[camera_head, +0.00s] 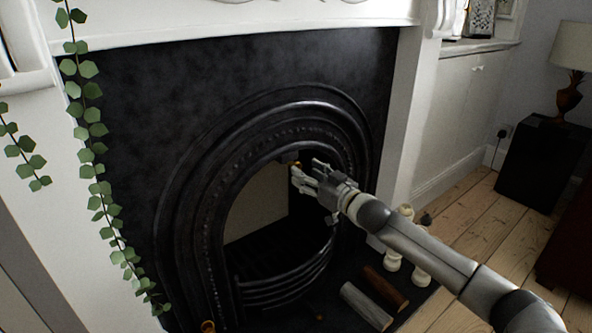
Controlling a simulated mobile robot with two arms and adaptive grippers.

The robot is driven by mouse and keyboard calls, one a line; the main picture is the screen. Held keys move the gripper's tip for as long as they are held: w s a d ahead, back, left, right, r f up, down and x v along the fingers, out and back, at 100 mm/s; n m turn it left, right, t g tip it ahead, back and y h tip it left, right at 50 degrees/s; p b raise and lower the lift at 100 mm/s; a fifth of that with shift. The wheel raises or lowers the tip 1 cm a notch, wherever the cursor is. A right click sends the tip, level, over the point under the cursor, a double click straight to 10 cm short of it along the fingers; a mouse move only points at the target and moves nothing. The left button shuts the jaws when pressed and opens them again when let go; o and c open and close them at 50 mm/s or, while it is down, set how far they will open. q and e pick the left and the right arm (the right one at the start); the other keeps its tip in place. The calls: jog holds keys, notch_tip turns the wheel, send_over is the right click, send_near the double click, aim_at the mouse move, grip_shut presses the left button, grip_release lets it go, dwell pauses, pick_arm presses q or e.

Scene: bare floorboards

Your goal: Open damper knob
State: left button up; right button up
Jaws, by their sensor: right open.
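The damper knob (297,164) looks like a small brassy piece under the top of the arched opening of the black fireplace (140,110). My right gripper (305,175) reaches in from the right and is open, with its fingers right at the knob. One fingertip overlaps the knob in the view, so I cannot tell whether they touch. My left gripper is not in view.
A curved black grate (285,285) crosses the opening's bottom. Logs (366,305) and cream candles (421,270) stand or lie on the hearth at right. Ivy (100,190) hangs at left. Floorboards at right (480,215) are clear.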

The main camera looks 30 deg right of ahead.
jog(key=shift+w+a+b, duration=0.15)
jog(key=shift+w+b, duration=0.2)
jog(key=shift+w, duration=1)
jog(key=shift+w+a+b, duration=0.1)
jog(key=shift+w+b, duration=0.2)
jog(key=shift+w, duration=1)
grip_shut()
